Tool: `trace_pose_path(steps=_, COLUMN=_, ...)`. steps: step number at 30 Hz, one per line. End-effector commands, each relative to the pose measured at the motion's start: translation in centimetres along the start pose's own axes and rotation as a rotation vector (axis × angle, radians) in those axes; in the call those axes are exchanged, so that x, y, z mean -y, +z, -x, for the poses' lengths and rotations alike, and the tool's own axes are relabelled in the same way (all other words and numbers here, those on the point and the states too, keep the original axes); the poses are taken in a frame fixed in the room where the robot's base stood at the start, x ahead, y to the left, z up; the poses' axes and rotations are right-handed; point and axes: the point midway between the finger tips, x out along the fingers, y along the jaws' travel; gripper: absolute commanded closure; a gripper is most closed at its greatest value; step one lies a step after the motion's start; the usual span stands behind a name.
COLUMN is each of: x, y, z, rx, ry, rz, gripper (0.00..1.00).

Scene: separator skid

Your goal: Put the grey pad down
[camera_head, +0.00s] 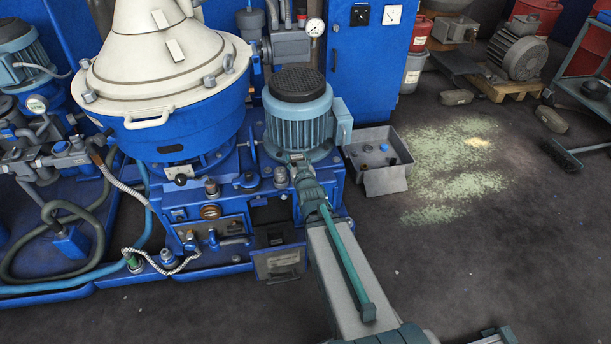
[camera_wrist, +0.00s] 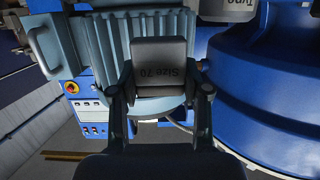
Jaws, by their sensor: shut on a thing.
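The grey pad (camera_wrist: 158,52) is a dark block with "Size 70" lettered on it, in the middle of the wrist view. My gripper (camera_wrist: 160,82) is shut on it, with one finger on each side. The pad is in front of the ribbed blue-grey motor (camera_wrist: 108,42); I cannot tell whether it touches anything there. In the head view my gripper (camera_head: 299,166) is just in front of the lower part of this motor (camera_head: 298,117). The pad cannot be made out there.
The blue separator with a cream cone hood (camera_head: 165,55) stands left of the motor. A grey tray (camera_head: 352,152) with small parts lies on the floor to its right. Pale green granules (camera_head: 455,150) cover the floor beyond. The dark floor at right front (camera_head: 500,255) is mostly clear.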

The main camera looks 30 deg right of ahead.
Motion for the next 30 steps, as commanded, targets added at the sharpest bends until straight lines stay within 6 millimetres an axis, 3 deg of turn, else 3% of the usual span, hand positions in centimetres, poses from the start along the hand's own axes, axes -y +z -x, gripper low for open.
trace_pose_path(steps=9, x=-2.4, y=2.9, z=-2.0, rx=-0.001, ry=0.0, rz=0.0, gripper=1.0)
trace_pose_path(steps=17, x=-3.4, y=4.1, z=-2.6, rx=0.0, ry=-0.001, rz=0.0, gripper=1.0)
trace_pose_path(steps=22, x=-3.2, y=6.7, z=-3.0, rx=-0.001, ry=-0.002, rz=-0.001, gripper=1.0)
trace_pose_path(steps=30, x=-3.2, y=6.8, z=-3.0, rx=-0.002, ry=-0.002, rz=-0.001, gripper=1.0)
